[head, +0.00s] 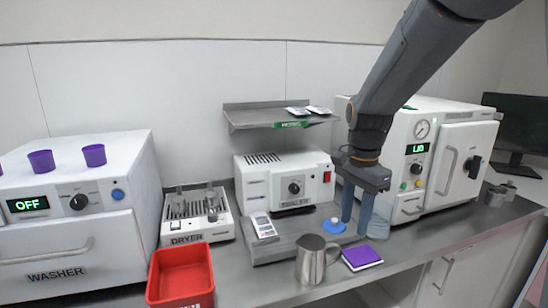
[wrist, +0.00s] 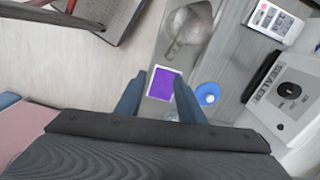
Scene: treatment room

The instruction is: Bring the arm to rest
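My gripper (head: 356,222) hangs from my arm above the steel counter, between the sealer and the white machine labelled LID. Its two fingers point down and stand apart, with nothing between them that I can make out. The gripper also shows in the wrist view (wrist: 158,97), with open fingers above a purple pad with a white edge (wrist: 164,84). The pad (head: 362,257) lies on the counter in front of the gripper in the head view. How far the fingertips are above the counter is hard to tell.
Close by are a steel jug (head: 311,259), a blue-topped round item (head: 334,226), a clear container (head: 380,225) and the sealer (head: 285,180). A shelf (head: 275,118) overhangs the sealer. A red bin (head: 181,276), dryer (head: 197,216) and washer (head: 75,215) stand left.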

